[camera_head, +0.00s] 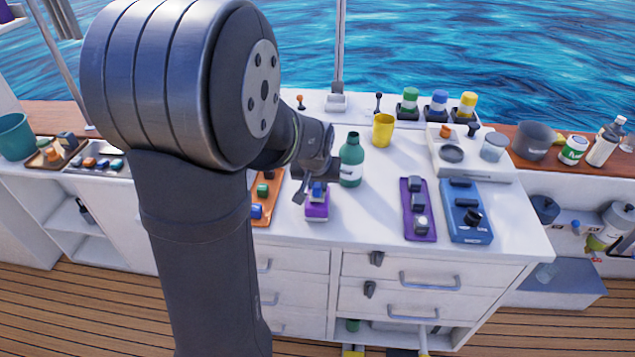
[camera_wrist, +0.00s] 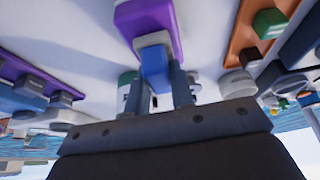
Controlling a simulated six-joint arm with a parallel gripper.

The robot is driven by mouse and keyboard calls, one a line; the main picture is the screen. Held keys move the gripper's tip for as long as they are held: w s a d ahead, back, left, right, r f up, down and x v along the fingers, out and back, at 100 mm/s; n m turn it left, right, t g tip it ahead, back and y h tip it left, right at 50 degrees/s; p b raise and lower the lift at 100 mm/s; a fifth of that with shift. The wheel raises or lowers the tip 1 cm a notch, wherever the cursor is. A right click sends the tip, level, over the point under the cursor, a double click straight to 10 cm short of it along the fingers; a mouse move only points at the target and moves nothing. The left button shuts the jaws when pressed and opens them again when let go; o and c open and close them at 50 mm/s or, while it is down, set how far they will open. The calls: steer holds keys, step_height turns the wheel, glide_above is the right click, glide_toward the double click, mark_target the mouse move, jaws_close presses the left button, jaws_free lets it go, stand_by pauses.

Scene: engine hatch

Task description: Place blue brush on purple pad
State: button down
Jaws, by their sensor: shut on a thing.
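My gripper (camera_head: 311,188) is shut on the blue brush (camera_head: 318,190) at the middle left of the white counter. The brush shows as a small blue block between the two fingers in the wrist view (camera_wrist: 155,66). The purple pad (camera_head: 317,210) lies directly under the brush. In the wrist view the pad (camera_wrist: 148,24) is just beyond the brush's far end. The brush overlaps the pad in both views; I cannot tell whether it rests on it or hangs slightly above. The fingers partly hide the brush.
A green bottle (camera_head: 351,163) stands close on the right of my gripper. An orange tray (camera_head: 267,195) with coloured blocks is on the left. A purple panel (camera_head: 419,225) and a blue panel (camera_head: 468,225) lie to the right. Bare counter lies between bottle and purple panel.

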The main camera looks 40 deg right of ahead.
steer(key=c, duration=1.3)
jaws_free()
steer(key=shift+f, duration=0.15)
steer(key=shift+o, duration=0.2)
steer(key=v, duration=1.2)
steer(key=shift+r, duration=0.2)
steer(key=x, duration=1.2)
steer(key=shift+f, duration=0.2)
steer(key=shift+r, duration=1.25)
